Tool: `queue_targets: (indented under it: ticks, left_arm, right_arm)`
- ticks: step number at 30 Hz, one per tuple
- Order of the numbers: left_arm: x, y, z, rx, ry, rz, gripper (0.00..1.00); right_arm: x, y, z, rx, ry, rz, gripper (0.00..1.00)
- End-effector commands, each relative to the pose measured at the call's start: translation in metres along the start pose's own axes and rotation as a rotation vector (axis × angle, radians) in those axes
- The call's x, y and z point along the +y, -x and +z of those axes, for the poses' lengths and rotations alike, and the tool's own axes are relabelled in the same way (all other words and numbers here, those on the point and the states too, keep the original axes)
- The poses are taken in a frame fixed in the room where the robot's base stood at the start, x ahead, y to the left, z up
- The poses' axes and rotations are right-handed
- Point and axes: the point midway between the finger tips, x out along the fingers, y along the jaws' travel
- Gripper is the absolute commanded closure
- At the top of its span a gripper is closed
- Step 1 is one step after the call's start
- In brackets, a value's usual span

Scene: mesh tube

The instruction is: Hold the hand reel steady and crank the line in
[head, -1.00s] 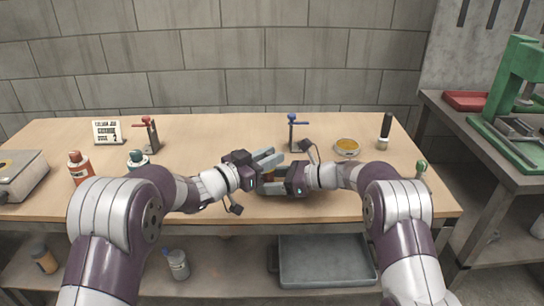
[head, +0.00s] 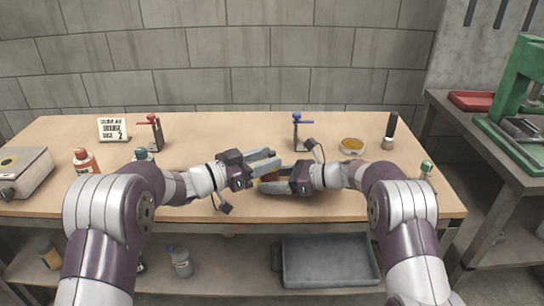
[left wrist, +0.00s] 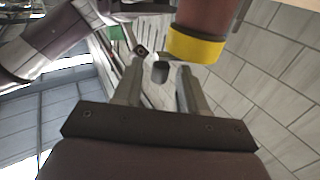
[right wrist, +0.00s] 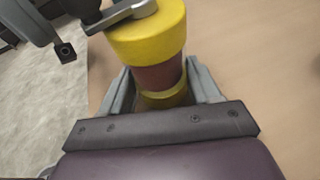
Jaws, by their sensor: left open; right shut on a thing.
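The hand reel, a brown-red drum with yellow ends, is largely hidden between my two grippers in the head view. In the right wrist view the reel (right wrist: 150,42) stands between the fingers of my right gripper (right wrist: 162,90), which is shut on it. A grey crank arm (right wrist: 128,12) with a dark knob (right wrist: 84,8) shows at its yellow end. My left gripper (head: 276,162) is open beside the reel, above my right gripper (head: 262,181) in the head view. In the left wrist view the reel (left wrist: 198,46) lies above and right of the open left fingers (left wrist: 158,82), apart from them.
A red-topped stand (head: 154,132), a blue-topped stand (head: 299,131), a dish (head: 352,146) and a brush (head: 390,130) stand behind on the bench (head: 225,130). Bottles (head: 85,161) and a scale (head: 22,172) are at left. A grey tray (head: 330,262) lies below.

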Motion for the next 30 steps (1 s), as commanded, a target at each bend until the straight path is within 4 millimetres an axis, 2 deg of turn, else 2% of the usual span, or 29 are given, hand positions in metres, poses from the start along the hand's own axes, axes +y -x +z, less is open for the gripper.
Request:
queue_targets:
  ticks: [6,10,15,24,25,27,28,30]
  left_arm:
    - [-0.001,0.06,0.0,0.0,0.001,-0.004,0.58]
    - [-0.001,0.085,-0.001,0.001,0.0,-0.003,0.58]
    - [0.0,0.098,0.0,0.001,0.002,0.0,0.58]
    - [0.0,0.098,0.0,0.001,0.001,0.001,0.58]
    - [0.0,0.098,0.0,0.001,0.001,0.001,0.58]
    - [0.0,0.098,0.0,0.001,0.001,0.001,0.58]
    - [0.0,0.098,0.0,0.001,0.001,0.001,0.58]
    - [0.0,0.098,0.0,0.001,0.001,0.0,0.58]
  right_arm:
    - [0.0,0.0,0.001,-0.001,0.001,0.0,0.55]
    - [0.0,0.0,0.001,-0.001,0.001,0.0,0.55]
    - [0.0,0.0,0.001,-0.001,0.001,0.0,0.55]
    - [0.0,0.0,0.001,-0.001,0.001,0.0,0.55]
    - [0.0,0.0,0.001,-0.001,0.001,0.0,0.35]
    - [0.0,0.0,0.001,-0.001,0.001,0.0,0.12]
    - [0.0,0.0,0.001,-0.001,0.001,0.0,0.08]
    - [0.0,0.0,0.0,-0.001,0.001,0.0,0.08]
